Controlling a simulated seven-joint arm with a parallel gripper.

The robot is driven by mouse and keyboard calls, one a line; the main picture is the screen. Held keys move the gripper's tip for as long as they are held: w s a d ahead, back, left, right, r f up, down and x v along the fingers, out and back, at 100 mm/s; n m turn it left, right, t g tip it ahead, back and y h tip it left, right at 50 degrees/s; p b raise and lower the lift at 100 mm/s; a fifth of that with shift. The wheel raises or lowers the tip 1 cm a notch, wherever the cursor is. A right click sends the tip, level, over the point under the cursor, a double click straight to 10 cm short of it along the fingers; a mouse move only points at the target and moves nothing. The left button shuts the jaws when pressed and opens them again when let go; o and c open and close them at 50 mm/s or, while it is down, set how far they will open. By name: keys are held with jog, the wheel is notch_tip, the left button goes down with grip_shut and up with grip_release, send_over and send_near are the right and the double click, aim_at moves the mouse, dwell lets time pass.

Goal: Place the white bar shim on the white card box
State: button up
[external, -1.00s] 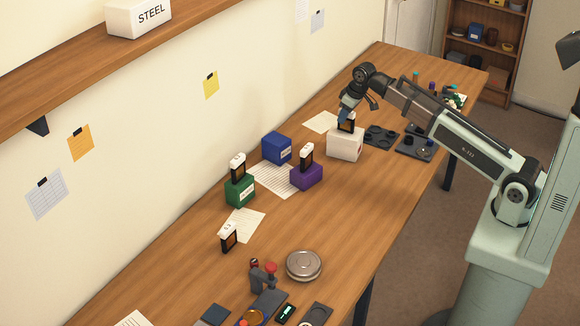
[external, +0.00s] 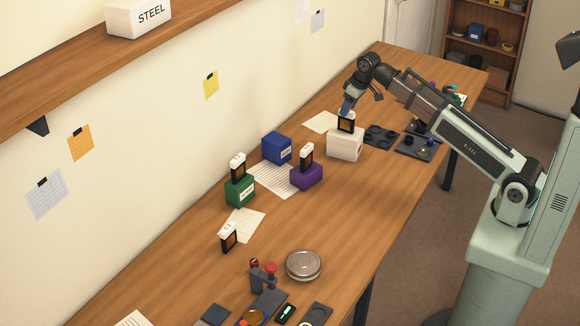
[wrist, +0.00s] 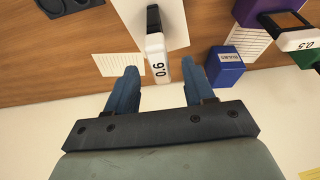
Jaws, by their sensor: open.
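A white card box (external: 344,147) stands towards the far end of the bench, and its pale top shows in the wrist view (wrist: 177,34). A shim with a white bar top and a dark frame (external: 346,125) stands upright on it. In the wrist view the numbered white bar (wrist: 157,65) lies between my fingers with a gap on both sides. My gripper (wrist: 161,75) is open just above this shim; in the external view its blue fingers (external: 348,104) are small and partly overlap the bar.
A blue box (external: 277,149) is left of the white box. Dark trays (external: 380,137) lie to its right.

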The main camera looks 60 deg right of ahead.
jog(key=shift+v, duration=3.9)
